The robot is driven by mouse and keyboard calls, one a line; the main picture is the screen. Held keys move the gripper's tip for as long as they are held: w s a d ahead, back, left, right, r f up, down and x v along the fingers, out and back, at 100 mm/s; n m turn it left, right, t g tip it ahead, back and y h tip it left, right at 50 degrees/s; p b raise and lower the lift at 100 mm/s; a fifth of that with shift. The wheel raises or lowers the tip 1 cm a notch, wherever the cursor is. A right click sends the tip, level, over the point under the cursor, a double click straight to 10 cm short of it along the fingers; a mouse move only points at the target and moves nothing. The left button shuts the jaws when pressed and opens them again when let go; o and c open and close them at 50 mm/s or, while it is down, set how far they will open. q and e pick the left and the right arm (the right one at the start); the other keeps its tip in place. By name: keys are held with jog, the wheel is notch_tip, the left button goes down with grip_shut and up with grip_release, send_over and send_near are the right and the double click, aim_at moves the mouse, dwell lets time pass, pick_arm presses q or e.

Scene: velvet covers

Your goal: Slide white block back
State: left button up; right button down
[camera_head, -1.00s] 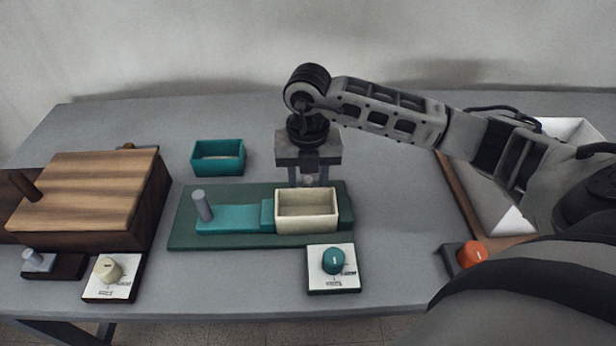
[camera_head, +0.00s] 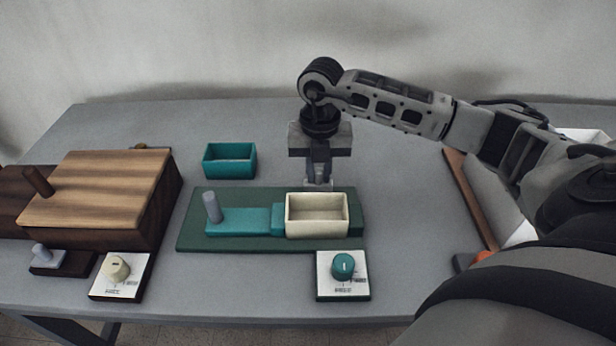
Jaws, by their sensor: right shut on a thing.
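A cream open-topped box (camera_head: 317,222) sits on the right part of a dark green board (camera_head: 190,240). It is the palest box-like thing here, and I cannot tell whether it is the white block. My right gripper (camera_head: 318,183) points down just behind the box, at the board's back edge. Its fingers are closed together on a small pale piece, mostly hidden between them. I cannot tell whether that piece is joined to the board or the box. My left gripper is not in view.
A teal slide (camera_head: 240,221) with a grey peg (camera_head: 212,207) lies left of the cream box. A teal bin (camera_head: 229,160) stands behind the board. A wooden box (camera_head: 95,200) is at left; dial panels (camera_head: 343,275) stand in front. The table behind the gripper is clear.

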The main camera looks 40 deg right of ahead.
aim_at(318, 168)
jog(key=c, duration=1.3)
grip_release()
jog(key=shift+w+d, duration=0.15)
jog(key=shift+w, duration=0.1)
jog(key=shift+r, duration=0.1)
notch_tip(318, 168, up, 16)
jog(key=shift+s+f+p, duration=0.1)
jog(key=shift+p, duration=0.3)
